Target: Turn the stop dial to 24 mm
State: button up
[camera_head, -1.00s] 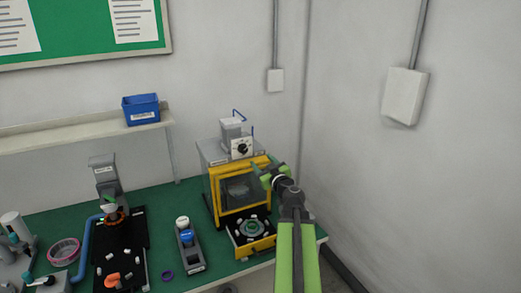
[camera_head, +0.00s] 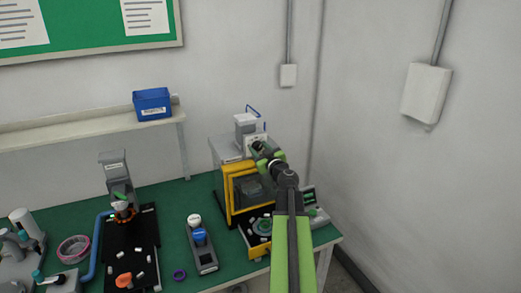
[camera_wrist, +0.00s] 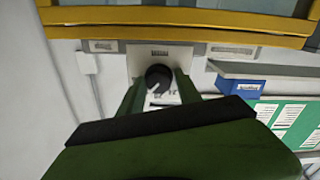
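The stop dial (camera_wrist: 158,78) is a black round knob with a white pointer mark, set on a pale plate. In the wrist view, which looks upside down, the mark points to the lower left. Its scale print is too small to read. My gripper (camera_wrist: 158,92) is open, with one green finger on each side of the dial in that view. I cannot tell whether the fingers touch it. In the head view my gripper (camera_head: 259,150) is in front of the dial's plate (camera_head: 250,137) and hides the knob.
A blue bin (camera_head: 152,104) sits on the wall shelf (camera_head: 70,134).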

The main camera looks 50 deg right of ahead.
jog(key=shift+d, duration=0.15)
grip_shut()
jog(key=shift+n, duration=0.3)
jog(key=n, duration=0.2)
jog(key=shift+n, duration=0.3)
jog(key=n, duration=0.4)
jog(key=shift+n, duration=0.3)
jog(key=n, duration=0.4)
jog(key=shift+n, duration=2)
jog(key=shift+s, duration=0.1)
jog(key=shift+f, duration=0.1)
jog(key=shift+o, duration=1.9)
grip_release()
